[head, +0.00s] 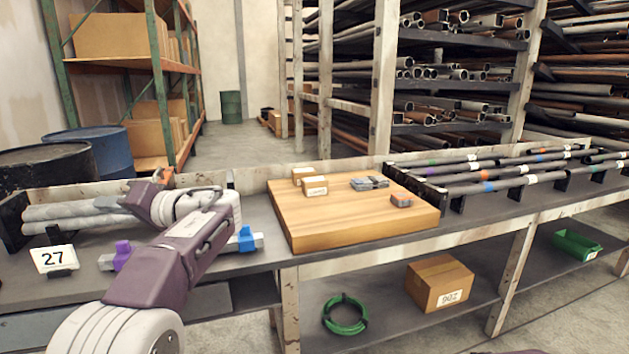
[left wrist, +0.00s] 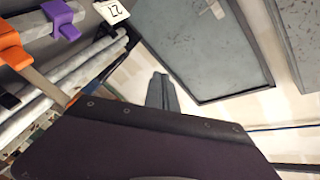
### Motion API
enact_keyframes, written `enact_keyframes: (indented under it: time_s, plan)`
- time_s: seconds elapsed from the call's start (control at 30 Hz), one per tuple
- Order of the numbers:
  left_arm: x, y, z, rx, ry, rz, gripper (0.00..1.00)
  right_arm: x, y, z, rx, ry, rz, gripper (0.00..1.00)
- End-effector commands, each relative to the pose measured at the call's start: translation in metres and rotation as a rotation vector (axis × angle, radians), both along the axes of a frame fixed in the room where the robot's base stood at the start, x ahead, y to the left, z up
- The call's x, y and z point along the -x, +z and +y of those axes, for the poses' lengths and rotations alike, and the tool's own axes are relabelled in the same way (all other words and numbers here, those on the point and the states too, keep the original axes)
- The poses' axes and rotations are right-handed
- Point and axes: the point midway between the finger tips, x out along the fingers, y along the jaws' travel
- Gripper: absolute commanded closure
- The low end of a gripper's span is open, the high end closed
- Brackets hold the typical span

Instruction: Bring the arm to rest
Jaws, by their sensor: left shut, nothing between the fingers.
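My left arm, purple and white, reaches from the bottom left of the head view over the left part of the bench. The fingers of my left gripper (left wrist: 161,82) show in the left wrist view, shut with nothing between them. They point away from the grey pipes (left wrist: 65,80) at that view's left. In the head view the fingers cannot be made out clearly. A grey bar with a purple clamp (head: 122,255) and a blue clamp (head: 246,239) lies partly hidden behind my arm. My right gripper is not in view.
A card marked 27 (head: 54,260) stands at the bench's left, before grey pipes (head: 70,217). A wooden board (head: 345,225) carries small boxes and parts. Taped pipes (head: 490,178) lie in a rack at right. Below are a green coil (head: 345,315) and carton (head: 439,284).

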Motion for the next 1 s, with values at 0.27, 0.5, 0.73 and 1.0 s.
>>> enact_keyframes:
  time_s: [0.27,0.5,0.73,1.0]
  plan:
    - [0.068,-0.223,-0.045,0.603,-0.188,0.451,1.0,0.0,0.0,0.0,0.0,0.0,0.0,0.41]
    - [0.165,-0.35,-0.132,1.079,-0.264,0.597,1.0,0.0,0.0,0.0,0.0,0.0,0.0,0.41]
    - [0.229,-0.415,-0.207,1.418,-0.283,0.547,1.0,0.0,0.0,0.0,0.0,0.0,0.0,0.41]
    - [0.205,-0.333,-0.217,1.422,-0.403,0.495,1.0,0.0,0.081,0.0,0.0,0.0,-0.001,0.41]
